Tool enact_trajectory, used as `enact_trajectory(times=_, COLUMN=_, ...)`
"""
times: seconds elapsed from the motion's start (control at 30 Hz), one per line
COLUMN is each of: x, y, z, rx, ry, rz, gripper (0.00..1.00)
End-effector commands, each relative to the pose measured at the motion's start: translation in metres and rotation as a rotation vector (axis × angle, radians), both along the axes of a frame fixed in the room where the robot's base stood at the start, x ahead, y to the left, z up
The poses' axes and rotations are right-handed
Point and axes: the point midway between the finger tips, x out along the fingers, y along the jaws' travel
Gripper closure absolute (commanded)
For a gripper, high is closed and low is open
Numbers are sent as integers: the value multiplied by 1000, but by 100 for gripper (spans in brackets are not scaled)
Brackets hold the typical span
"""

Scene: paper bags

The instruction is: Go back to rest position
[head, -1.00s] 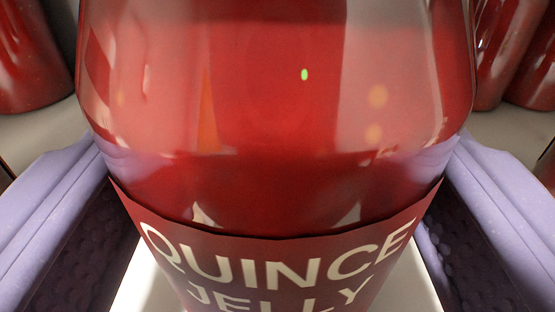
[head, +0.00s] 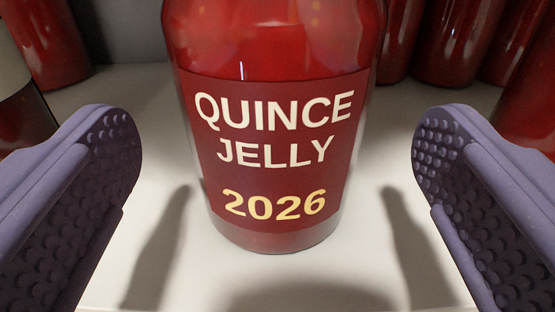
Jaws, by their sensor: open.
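My gripper (head: 277,165) is open and empty. Its two purple fingers with dimpled pads show at the left and right edges of the head view. A red glass jar (head: 275,50) labelled "QUINCE JELLY 2026" stands upright on a white surface (head: 275,275) in front of my gripper.
Several more red jars stand behind at the right (head: 460,40). Another red jar (head: 45,40) is at the back left, and a dark jar (head: 20,110) is nearer on the left. The white surface in front of the labelled jar is bare.

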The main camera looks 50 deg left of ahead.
Motion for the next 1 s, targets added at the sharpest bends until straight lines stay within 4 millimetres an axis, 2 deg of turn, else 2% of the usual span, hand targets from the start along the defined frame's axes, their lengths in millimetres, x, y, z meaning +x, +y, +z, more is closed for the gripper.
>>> enact_trajectory(times=0.13, x=-16, y=-20, z=-2, rx=-1, ry=-2, rz=-1, gripper=0)
enact_trajectory(times=0.33, x=-24, y=-29, z=0, rx=-4, ry=-2, rz=-2, gripper=0)
enact_trajectory(times=0.43, x=-13, y=-38, z=7, rx=-59, ry=-3, rz=-33, gripper=0)
enact_trajectory(times=0.5, x=6, y=-57, z=22, rx=-148, ry=-2, rz=-96, gripper=0)
enact_trajectory(times=0.57, x=25, y=-82, z=49, rx=-238, ry=3, rz=-181, gripper=0)
enact_trajectory(times=0.63, x=42, y=-120, z=93, rx=-320, ry=19, rz=-302, gripper=0)
enact_trajectory(times=0.73, x=43, y=-174, z=169, rx=-368, ry=47, rz=-470, gripper=0)
enact_trajectory(times=0.83, x=22, y=-221, z=243, rx=-358, ry=79, rz=-610, gripper=0)
enact_trajectory(times=0.9, x=-1, y=-248, z=289, rx=-325, ry=104, rz=-686, gripper=0)
enact_trajectory(times=1.0, x=-38, y=-280, z=342, rx=-271, ry=134, rz=-761, gripper=0)
